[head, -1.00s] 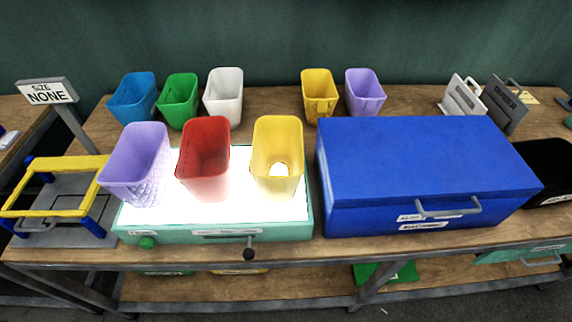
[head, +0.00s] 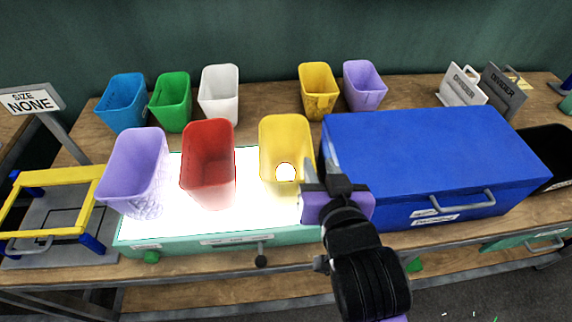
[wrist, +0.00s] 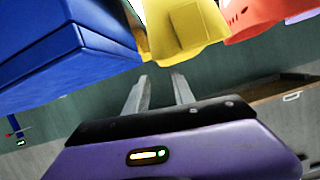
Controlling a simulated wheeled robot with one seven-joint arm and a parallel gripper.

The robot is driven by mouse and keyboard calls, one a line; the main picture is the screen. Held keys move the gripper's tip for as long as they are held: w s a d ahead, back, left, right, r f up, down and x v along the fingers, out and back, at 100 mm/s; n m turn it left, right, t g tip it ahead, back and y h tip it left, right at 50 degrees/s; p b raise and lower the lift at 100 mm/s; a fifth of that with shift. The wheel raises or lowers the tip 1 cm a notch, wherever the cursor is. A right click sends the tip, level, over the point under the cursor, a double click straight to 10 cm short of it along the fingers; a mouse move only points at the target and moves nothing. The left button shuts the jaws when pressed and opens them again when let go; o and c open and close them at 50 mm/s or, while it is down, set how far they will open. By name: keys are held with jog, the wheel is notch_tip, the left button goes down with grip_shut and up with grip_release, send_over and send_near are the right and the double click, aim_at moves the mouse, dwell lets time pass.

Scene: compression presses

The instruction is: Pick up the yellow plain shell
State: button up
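A yellow shell (head: 286,145), an open-topped tapered bin, stands upright on the glowing white panel, with a bright round spot low on its front. Another yellow shell (head: 318,92) with a marked surface stands at the back of the table. My gripper (head: 318,172) is at the right side of the front yellow shell; the fingertips are partly hidden in the head view. In the wrist view my two fingers (wrist: 160,92) are apart with nothing between them. The front yellow shell (wrist: 183,30) is just beyond them, with a square patch on its face.
The light box (head: 215,244) also carries a red shell (head: 209,165) and a lilac patterned shell (head: 136,170). A large blue case (head: 425,150) stands close on the right. Several shells and two divider stands (head: 462,85) line the back. A yellow frame press (head: 60,170) is at left.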

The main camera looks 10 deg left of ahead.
aim_at(312, 154)
jog(key=shift+s+f+p+x, duration=0.1)
jog(key=shift+f+p+x, duration=0.15)
jog(key=shift+x, duration=1.05)
jog(key=shift+s+f+p+x, duration=0.1)
jog(key=shift+f+p+x, duration=0.15)
jog(key=shift+x, duration=1.05)
jog(key=shift+f+p+x, duration=0.15)
jog(key=shift+p+x, duration=0.1)
jog(key=shift+x, duration=1.05)
jog(key=shift+d, duration=0.1)
jog(key=shift+c, duration=0.4)
grip_shut()
